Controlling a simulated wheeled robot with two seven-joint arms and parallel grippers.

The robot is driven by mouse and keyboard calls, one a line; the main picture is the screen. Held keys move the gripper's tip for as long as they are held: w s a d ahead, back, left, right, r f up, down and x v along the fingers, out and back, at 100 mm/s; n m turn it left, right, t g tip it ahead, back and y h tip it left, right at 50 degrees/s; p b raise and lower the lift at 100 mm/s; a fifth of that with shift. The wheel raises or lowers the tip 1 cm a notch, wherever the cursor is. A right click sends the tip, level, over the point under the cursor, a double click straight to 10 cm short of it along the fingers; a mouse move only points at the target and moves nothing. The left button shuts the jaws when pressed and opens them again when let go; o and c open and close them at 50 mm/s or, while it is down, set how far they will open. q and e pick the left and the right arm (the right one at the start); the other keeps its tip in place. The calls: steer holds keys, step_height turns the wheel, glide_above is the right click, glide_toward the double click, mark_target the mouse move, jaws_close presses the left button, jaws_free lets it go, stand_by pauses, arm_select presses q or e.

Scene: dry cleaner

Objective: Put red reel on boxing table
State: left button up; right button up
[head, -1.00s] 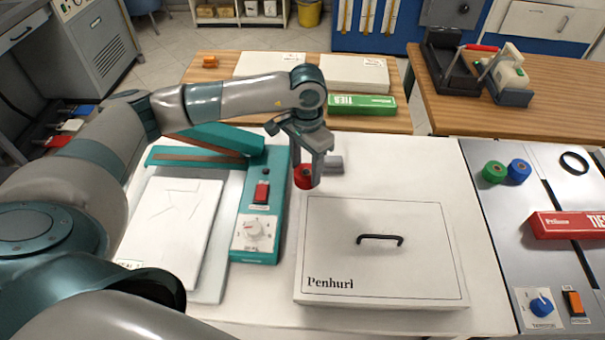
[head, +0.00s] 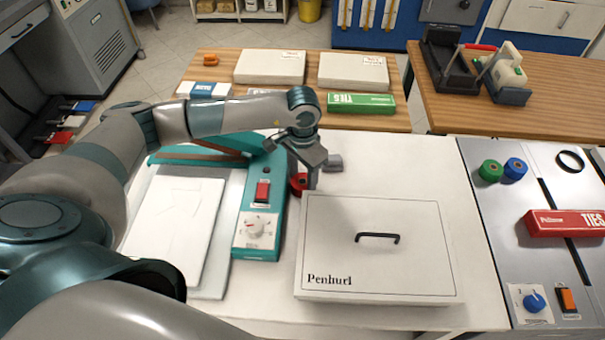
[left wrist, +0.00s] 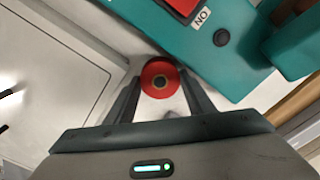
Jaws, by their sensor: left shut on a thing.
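The red reel (head: 298,184) is held by my left gripper (head: 304,178), over the white table (head: 400,165) behind the white Penhurl box (head: 330,240). In the left wrist view the reel (left wrist: 160,77) sits between the two fingertips (left wrist: 162,90), its round face and dark centre hole showing. The left gripper is shut on it. Whether the reel touches the tabletop is hard to tell. My right gripper is not in view.
A teal press (head: 262,210) with a red switch stands close left of the reel. A grey counter (head: 490,225) at right holds green (head: 490,171) and blue (head: 515,168) reels. White tabletop is clear behind the box.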

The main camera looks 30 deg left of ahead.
mark_target(303, 181)
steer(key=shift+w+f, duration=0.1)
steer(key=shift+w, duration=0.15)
arm_select(q)
steer(key=shift+f, duration=0.15)
steer(key=o, duration=0.9)
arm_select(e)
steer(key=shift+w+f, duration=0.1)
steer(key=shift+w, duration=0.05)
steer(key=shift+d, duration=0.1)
arm_select(q)
steer(key=shift+r, duration=0.25)
steer(key=shift+w+r, duration=0.1)
steer(key=shift+r, duration=0.15)
step_height(303, 181, up, 5)
steer(key=shift+r+b, duration=0.1)
steer(key=shift+b, duration=0.95)
steer(key=shift+r+b, duration=0.65)
steer(key=shift+r, duration=2.45)
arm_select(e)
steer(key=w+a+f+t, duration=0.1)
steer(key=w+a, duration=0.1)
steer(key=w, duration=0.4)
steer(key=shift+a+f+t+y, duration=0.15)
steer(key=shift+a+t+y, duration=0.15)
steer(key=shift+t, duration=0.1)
